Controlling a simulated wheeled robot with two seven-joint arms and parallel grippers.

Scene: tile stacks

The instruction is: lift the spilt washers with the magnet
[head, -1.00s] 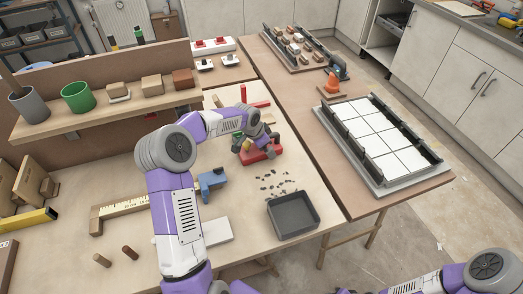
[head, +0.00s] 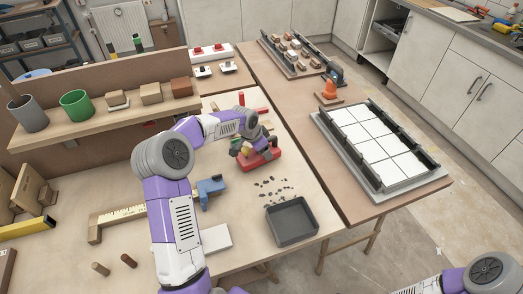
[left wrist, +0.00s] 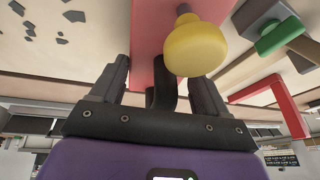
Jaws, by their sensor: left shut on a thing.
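The magnet is a red block (head: 264,159) with a yellow knob, on or just above the pale bench behind the washers; I cannot tell if it touches. In the left wrist view the yellow knob (left wrist: 195,47) and red body (left wrist: 150,28) show close up. My left gripper (left wrist: 160,85) is shut on the magnet's black handle. The spilt washers (head: 272,188) lie scattered as small dark bits in front of the magnet; some also show in the left wrist view (left wrist: 74,16). A dark grey tray (head: 293,239) stands in front of them. My right gripper is out of view.
A blue tool (head: 211,187) and a wooden square with a scale (head: 120,216) lie left of the washers. A shelf with pots and blocks (head: 110,118) stands at the back left. A tile tray (head: 428,180) is on the brown bench to the right.

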